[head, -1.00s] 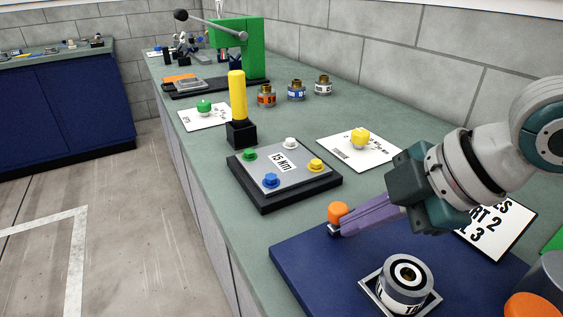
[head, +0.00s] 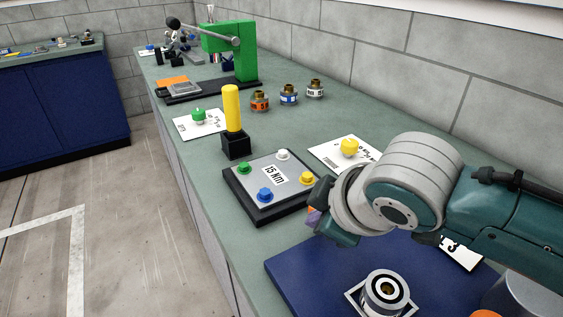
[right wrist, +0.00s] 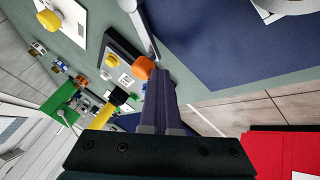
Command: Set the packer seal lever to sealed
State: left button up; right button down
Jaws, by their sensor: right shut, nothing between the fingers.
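The lever's orange knob (right wrist: 143,67) shows in the right wrist view at the end of a grey bar (right wrist: 141,30), beside the blue base (right wrist: 215,40). In the head view only a sliver of orange shows behind my right wrist. My right gripper (right wrist: 157,78) is shut and empty, its purple fingertips right at the knob; whether they touch it I cannot tell. In the head view the right gripper (head: 313,219) is mostly hidden by my wrist. My left gripper is not in view.
A grey plate (head: 270,177) with coloured bolts lies close to the right gripper. A yellow handle (head: 232,108) stands in a black block behind it. A yellow knob (head: 348,148) sits on a white card. A grey cylinder (head: 520,292) stands at right.

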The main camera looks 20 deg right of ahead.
jog(key=w+m+h, duration=0.1)
jog(key=w+m, duration=0.1)
jog(key=shift+d+m+h, duration=0.1)
jog(key=shift+m+h, duration=0.2)
jog(key=shift+w+d+m+g+h, duration=0.2)
jog(key=shift+w+m+h, duration=0.2)
jog(key=shift+m, duration=0.2)
jog(key=shift+w+d+m+g+h, duration=0.2)
jog(key=shift+w+m+h, duration=0.1)
jog(key=shift+w+m, duration=0.25)
jog(key=shift+s, duration=0.1)
